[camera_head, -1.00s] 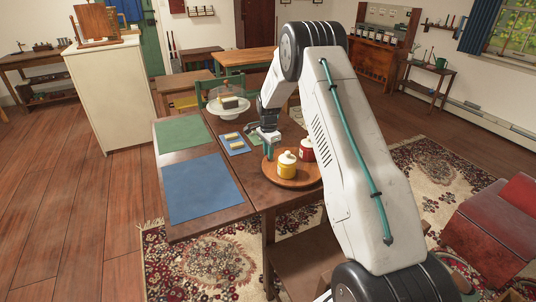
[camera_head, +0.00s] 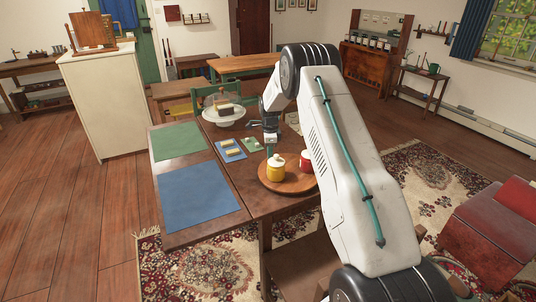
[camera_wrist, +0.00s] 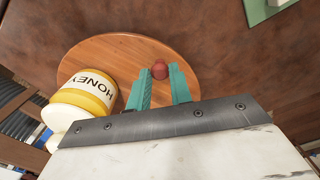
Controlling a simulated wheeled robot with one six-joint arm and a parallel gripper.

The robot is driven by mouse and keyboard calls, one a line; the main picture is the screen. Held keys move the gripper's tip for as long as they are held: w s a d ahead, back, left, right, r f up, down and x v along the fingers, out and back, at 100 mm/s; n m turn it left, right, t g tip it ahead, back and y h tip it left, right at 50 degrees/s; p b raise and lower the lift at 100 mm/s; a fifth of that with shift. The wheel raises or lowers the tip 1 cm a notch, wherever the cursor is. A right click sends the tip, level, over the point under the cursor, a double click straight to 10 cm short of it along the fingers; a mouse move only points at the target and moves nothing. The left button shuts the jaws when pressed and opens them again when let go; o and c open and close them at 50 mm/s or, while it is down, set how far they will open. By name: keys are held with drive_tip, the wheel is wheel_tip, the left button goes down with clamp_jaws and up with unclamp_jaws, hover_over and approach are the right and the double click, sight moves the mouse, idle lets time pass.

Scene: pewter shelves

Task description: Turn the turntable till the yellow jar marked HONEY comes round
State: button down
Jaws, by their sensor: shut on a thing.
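The round wooden turntable (camera_head: 266,183) lies on the brown table; its near-left rim shows in the wrist view (camera_wrist: 85,60). The yellow jar (camera_head: 276,171) with a white lid stands on it, and its label reads HONEY in the wrist view (camera_wrist: 92,88). A red jar (camera_head: 305,161) stands to its right, partly hidden by my arm. A small dark red knob (camera_wrist: 160,69) is near the turntable's rim. My gripper (camera_wrist: 161,77), with teal fingers, is shut on the knob; in the head view (camera_head: 270,149) it is behind the yellow jar.
Beyond the turntable are a small blue mat (camera_head: 223,155) with pale blocks, a small green mat (camera_head: 257,147) and a glass-domed stand (camera_head: 222,112). A large blue mat (camera_head: 198,193) and a green mat (camera_head: 178,142) cover the table's left side.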

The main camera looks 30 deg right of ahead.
drive_tip(key=shift+w+d+m, duration=0.15)
drive_tip(key=shift+d+m, duration=0.65)
drive_tip(key=c, duration=1.3)
unclamp_jaws()
drive_tip(key=shift+o, duration=0.2)
drive_tip(key=shift+r, duration=0.15)
wheel_tip(320, 180, up, 8)
drive_tip(key=shift+f, duration=0.2)
drive_tip(key=shift+d, duration=0.1)
